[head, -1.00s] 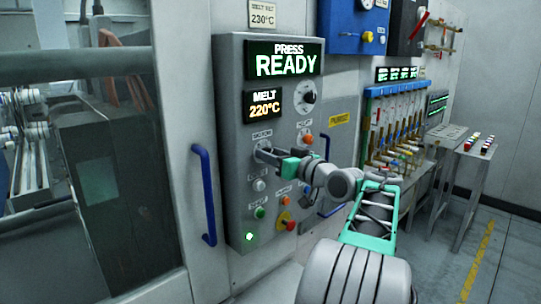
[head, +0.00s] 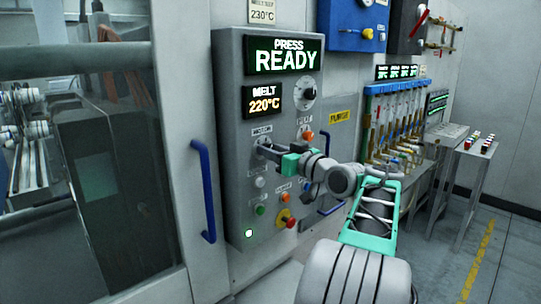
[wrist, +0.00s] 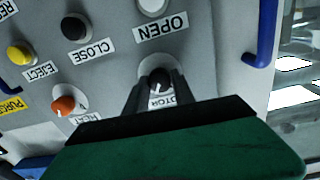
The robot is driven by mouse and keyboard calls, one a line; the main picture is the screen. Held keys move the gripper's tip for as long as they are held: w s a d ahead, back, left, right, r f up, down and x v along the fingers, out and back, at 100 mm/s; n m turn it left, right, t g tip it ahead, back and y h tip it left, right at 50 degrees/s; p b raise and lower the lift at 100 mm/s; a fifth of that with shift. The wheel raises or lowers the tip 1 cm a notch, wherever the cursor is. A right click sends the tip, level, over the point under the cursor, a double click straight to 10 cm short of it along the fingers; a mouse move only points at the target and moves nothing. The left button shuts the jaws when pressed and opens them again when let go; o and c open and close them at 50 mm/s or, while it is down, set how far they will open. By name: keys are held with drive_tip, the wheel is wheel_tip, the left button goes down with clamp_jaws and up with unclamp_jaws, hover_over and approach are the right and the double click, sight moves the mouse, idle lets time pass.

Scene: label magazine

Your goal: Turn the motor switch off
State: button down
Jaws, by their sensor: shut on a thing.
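The motor switch (wrist: 158,82) is a dark round knob with a white pointer mark. It sits on the grey press control panel (head: 232,120). Its label, upside down in the wrist view, is partly hidden by my fingers. My gripper (wrist: 158,88) is shut on the knob, with one finger on each side of it. In the head view my gripper (head: 264,149) reaches the panel from the right and hides most of the switch. The screen (head: 286,56) above reads PRESS READY.
The orange heat knob (wrist: 63,105), black close button (wrist: 74,27) and white open button (wrist: 152,5) are near my fingers. A red emergency button (head: 291,223) is lower on the panel. A blue door handle (head: 204,190) stands out to the left.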

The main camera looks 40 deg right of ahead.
drive_tip(key=shift+f+n+b, duration=0.15)
drive_tip(key=shift+n+b, duration=6.45)
drive_tip(key=shift+b, duration=1.2)
drive_tip(key=c, duration=1.1)
unclamp_jaws()
drive_tip(key=shift+o, duration=0.2)
